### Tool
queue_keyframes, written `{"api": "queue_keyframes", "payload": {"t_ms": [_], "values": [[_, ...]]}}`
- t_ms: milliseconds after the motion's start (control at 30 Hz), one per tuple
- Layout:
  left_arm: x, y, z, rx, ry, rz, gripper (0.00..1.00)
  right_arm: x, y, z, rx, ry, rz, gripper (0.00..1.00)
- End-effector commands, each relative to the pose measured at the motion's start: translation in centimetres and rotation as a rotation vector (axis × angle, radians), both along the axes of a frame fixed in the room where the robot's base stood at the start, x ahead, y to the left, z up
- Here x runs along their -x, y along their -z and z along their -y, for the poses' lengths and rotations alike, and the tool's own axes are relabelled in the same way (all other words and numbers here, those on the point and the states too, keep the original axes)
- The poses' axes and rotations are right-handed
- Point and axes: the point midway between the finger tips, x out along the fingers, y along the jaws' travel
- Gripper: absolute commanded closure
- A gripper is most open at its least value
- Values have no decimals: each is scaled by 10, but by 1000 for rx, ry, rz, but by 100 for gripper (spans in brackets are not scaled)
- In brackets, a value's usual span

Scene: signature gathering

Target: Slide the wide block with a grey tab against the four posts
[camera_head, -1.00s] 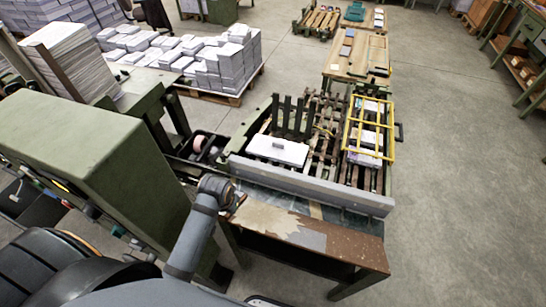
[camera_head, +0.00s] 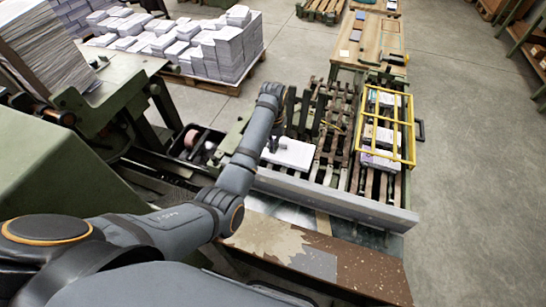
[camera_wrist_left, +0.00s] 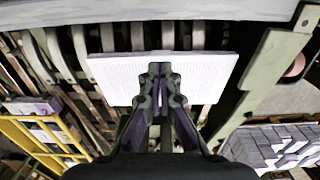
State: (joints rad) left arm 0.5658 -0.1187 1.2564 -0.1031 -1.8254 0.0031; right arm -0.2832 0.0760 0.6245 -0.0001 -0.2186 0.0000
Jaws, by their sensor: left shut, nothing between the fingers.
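The wide white block (camera_head: 293,154) lies flat on the slatted bed, between the dark upright posts (camera_head: 303,114) on its far side and a long grey bar on its near side. A gap of bare slats shows between block and bar in the left wrist view, where the block (camera_wrist_left: 207,72) lies under my fingers. My left gripper (camera_head: 272,146) is at the block's left part, shut and empty, pointing down. Its fingertips (camera_wrist_left: 160,72) overlap the block; I cannot tell whether they touch it. The grey tab is not clear, and my arm hides some posts. My right gripper is out of view.
The long grey bar (camera_head: 335,198) runs along the near side. A yellow frame (camera_head: 412,130) with stacks inside stands to the right. A pallet of paper stacks (camera_head: 222,50) is at the back left. Open floor (camera_head: 480,150) lies at the right.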

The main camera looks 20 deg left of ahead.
Motion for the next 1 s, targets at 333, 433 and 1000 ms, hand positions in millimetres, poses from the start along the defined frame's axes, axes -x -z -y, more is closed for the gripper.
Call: {"api": "queue_keyframes", "payload": {"t_ms": [333, 433, 1000], "values": [[1, 60, -1, -1, 0, -3, 100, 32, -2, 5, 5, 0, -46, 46], [1, 76, -1, -1, 0, -2, 100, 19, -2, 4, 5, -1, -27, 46], [0, 98, -1, 0, -1, 2, 100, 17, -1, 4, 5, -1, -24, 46]]}}
